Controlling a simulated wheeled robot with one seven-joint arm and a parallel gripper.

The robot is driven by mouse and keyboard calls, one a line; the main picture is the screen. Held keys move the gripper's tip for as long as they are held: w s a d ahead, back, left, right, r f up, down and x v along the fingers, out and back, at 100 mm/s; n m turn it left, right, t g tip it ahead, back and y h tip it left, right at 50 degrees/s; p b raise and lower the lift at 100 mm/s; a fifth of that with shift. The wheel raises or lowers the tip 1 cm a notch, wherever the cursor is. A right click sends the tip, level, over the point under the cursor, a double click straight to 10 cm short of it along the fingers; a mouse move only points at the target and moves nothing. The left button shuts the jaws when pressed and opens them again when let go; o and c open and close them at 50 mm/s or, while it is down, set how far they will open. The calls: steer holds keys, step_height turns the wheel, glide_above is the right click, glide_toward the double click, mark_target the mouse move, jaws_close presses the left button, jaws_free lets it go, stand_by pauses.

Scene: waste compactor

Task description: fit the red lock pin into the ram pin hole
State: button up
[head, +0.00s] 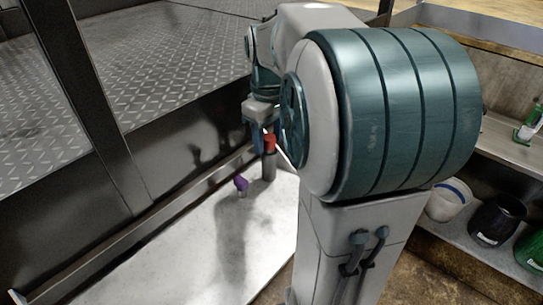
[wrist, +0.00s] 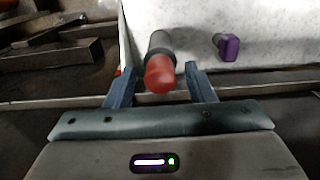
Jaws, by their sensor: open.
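The lock pin (head: 269,143) has a red upper end above a dark grey cylindrical part (head: 269,166), upright on a pale panel. I cannot tell whether the grey part is the pin's shaft or a holder. In the wrist view the red end (wrist: 159,75) points toward the camera. My gripper (head: 261,138) is at the red end. In the wrist view the open fingers of my gripper (wrist: 161,86) lie on either side of the red end, with visible gaps. I cannot make out the ram pin hole.
A small purple-topped piece (head: 240,183) stands left of the pin on the pale panel (head: 190,250); it also shows in the wrist view (wrist: 230,46). A dark metal wall and frame (head: 95,110) rise behind. Buckets (head: 497,218) sit on a right-hand shelf.

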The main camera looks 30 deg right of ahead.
steer(key=c, duration=0.9)
step_height(320, 180, up, 11)
steer(key=p, duration=0.9)
steer(key=shift+r, duration=0.1)
stand_by(0.4)
